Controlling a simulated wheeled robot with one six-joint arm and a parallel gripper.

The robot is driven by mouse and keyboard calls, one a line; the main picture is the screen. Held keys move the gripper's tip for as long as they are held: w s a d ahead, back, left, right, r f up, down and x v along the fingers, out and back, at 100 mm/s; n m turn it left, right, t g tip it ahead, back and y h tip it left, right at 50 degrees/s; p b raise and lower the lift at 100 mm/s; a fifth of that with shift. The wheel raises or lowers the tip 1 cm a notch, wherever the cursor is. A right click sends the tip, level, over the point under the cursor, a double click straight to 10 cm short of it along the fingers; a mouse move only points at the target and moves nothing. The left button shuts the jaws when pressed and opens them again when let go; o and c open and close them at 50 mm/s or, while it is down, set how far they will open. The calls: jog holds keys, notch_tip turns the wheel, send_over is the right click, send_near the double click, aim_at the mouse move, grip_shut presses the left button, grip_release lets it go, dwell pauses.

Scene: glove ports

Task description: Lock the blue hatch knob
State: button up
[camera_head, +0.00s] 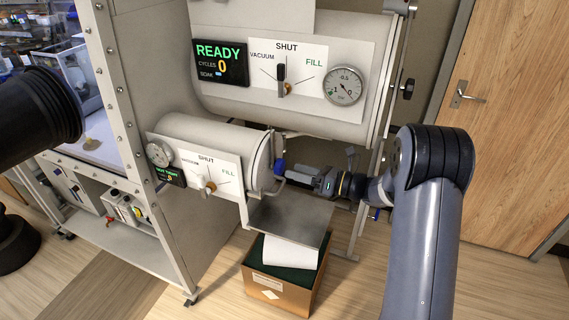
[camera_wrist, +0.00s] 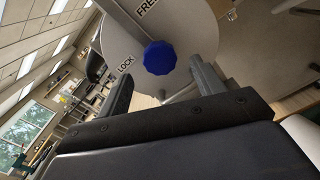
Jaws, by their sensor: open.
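The blue hatch knob (camera_wrist: 161,58) shows in the wrist view, faceted, at the middle of a bar across the round grey hatch door (camera_wrist: 190,25). The label LOCK is left of the knob and a label starting FRE is above it. In the head view the blue knob (camera_head: 279,167) is at the right end of the small cylinder. My gripper (camera_head: 295,174) points left at the knob from the right. In the wrist view my open gripper (camera_wrist: 162,82) has one finger on each side below the knob, with nothing between them. I cannot tell whether a finger touches it.
A metal shelf (camera_head: 290,215) lies below my gripper, above a cardboard box (camera_head: 285,285) on the floor. The large cylinder (camera_head: 300,105) with a READY panel (camera_head: 220,62) is above. A wooden door (camera_head: 515,130) stands at the right.

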aim_at(283, 168)
jog(key=shift+p+x, duration=0.5)
jog(key=shift+x, duration=1.85)
jog(key=c, duration=1.4)
